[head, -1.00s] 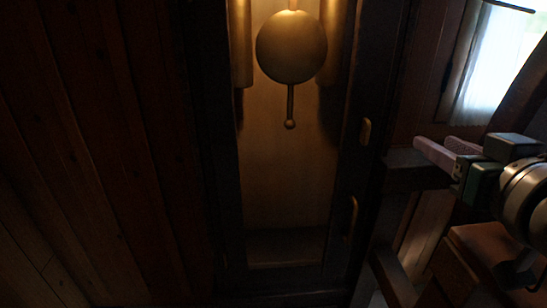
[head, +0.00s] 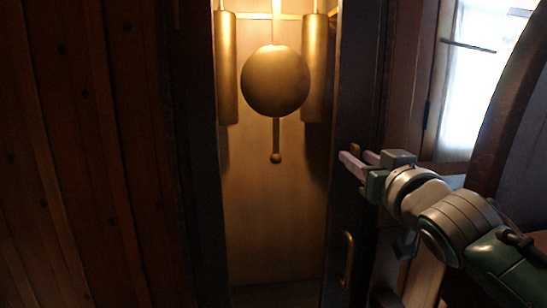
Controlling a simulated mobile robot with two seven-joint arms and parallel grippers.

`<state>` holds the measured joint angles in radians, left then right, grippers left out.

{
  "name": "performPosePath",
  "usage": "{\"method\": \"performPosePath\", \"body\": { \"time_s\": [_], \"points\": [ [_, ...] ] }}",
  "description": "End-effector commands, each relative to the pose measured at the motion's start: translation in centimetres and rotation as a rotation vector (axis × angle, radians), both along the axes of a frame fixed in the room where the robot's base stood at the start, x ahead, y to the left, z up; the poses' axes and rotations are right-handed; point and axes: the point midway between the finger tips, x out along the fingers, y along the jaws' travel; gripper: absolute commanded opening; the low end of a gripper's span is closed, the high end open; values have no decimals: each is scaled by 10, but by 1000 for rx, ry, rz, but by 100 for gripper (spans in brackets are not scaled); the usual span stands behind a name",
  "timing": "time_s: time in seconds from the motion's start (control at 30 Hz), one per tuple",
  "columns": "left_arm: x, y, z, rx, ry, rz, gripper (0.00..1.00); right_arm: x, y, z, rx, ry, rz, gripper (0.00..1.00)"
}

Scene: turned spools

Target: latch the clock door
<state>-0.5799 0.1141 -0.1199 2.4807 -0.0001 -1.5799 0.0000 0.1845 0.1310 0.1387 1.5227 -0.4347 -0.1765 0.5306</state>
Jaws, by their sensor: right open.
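The tall clock case has a dark door frame (head: 345,215) on its right side. A small brass latch piece (head: 356,149) sits on that frame, partly hidden behind my gripper; how it is turned is hard to tell. A curved brass handle (head: 347,258) is lower on the same frame. Whether the door is fully shut, I cannot tell. My right gripper (head: 358,161) comes in from the right, its pale fingers apart and empty, pointing left in front of the frame at latch height. Contact with the latch cannot be told. My left gripper is out of view.
Inside the lit case hang a round brass pendulum (head: 275,81) and two brass weights, one (head: 227,68) left and one (head: 316,68) right. A plank wall (head: 80,150) is at left. A bright window (head: 478,80) and dark curved wood (head: 515,95) are at right.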

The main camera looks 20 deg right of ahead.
Motion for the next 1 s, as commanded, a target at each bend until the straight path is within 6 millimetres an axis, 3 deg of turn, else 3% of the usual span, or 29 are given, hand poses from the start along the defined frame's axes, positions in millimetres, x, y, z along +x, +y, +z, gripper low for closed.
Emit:
{"method": "performPosePath", "body": {
  "time_s": [0.4, 0.77, 1.0],
  "points": [
    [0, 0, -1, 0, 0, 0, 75, 9, -2, 0, 0, 1, 0, 41],
    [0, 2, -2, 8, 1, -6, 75, 9, -2, 0, 0, 1, 0, 1],
    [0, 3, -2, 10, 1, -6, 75, 9, -2, 0, 0, 1, 0, 0]
  ]
}}
